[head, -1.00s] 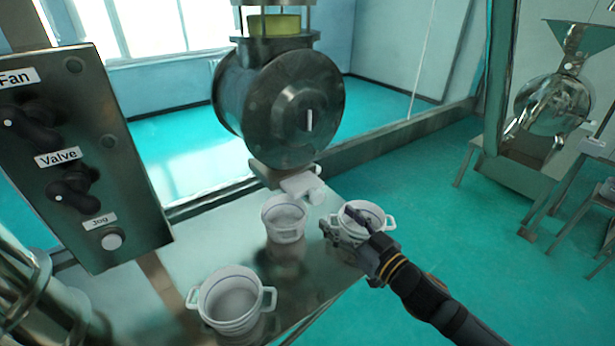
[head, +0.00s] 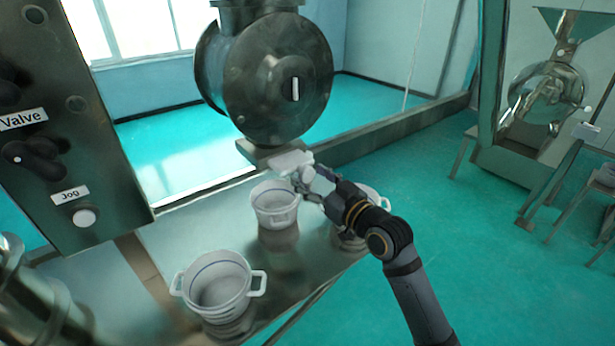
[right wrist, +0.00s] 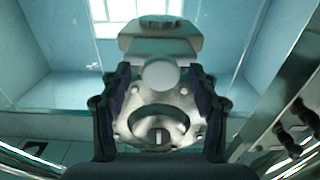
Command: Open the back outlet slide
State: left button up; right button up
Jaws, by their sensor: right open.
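The back outlet slide (head: 290,161) is a pale plate with a rounded knob, under the outlet at the bottom of the dark metal drum (head: 275,80). My right gripper (head: 311,186) is at the knob's near right side, with its fingers open. In the right wrist view, the pale round knob (right wrist: 160,73) lies between the two spread dark fingers, towards their tips. I cannot tell whether either finger touches it. My left gripper is not in view.
A white two-handled pot (head: 275,205) stands below the outlet on the metal table. Another pot (head: 220,285) stands nearer, and a third (head: 372,200) is partly hidden behind my right arm. A control panel (head: 75,130) with knobs and a button stands at left.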

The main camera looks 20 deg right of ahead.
jog(key=shift+x, duration=1.05)
jog(key=shift+s, duration=0.1)
jog(key=shift+c, duration=0.7)
grip_shut()
